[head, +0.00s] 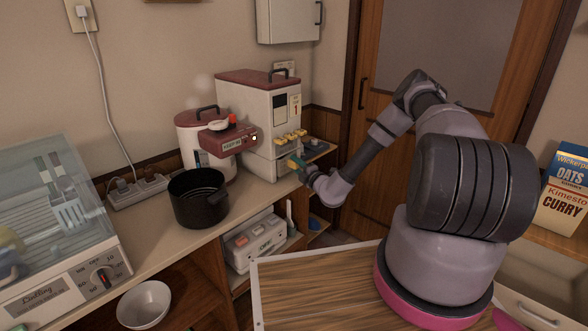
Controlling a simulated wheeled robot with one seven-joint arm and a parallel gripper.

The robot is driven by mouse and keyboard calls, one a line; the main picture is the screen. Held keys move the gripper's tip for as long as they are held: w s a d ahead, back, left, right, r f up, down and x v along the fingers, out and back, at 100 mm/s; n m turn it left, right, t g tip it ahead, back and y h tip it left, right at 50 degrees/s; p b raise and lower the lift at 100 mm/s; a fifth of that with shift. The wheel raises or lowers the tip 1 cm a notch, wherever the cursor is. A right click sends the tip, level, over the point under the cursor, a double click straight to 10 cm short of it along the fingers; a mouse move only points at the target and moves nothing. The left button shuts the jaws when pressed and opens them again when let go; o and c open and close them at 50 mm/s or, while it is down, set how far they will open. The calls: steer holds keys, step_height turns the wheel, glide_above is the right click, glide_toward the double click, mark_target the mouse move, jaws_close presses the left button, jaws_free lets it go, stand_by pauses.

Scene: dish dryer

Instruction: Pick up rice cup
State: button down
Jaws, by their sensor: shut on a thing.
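My gripper (298,163) is at the end of my outstretched arm, low in front of the white rice dispenser with a dark red lid (272,105). It is small in the head view. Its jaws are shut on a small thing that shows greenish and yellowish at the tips. I cannot make out its shape or confirm that it is the rice cup. No other object is clearly a rice cup. The gripper is near the counter's right end, just beside the dispenser's lower front; whether it touches the dispenser cannot be told.
A rice cooker (189,140) stands left of the dispenser. A black pot (186,212) and a dish dryer (50,230) stand further left on the counter (128,232). A white bowl (145,303) sits lower down. A wooden board-topped surface (310,290) lies in front.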

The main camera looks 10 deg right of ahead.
steer(key=d+v, duration=0.2)
steer(key=v, duration=0.6)
steer(key=w+d+v, duration=0.1)
steer(key=d+v, duration=0.1)
steer(key=v, duration=0.7)
steer(key=shift+f, duration=0.2)
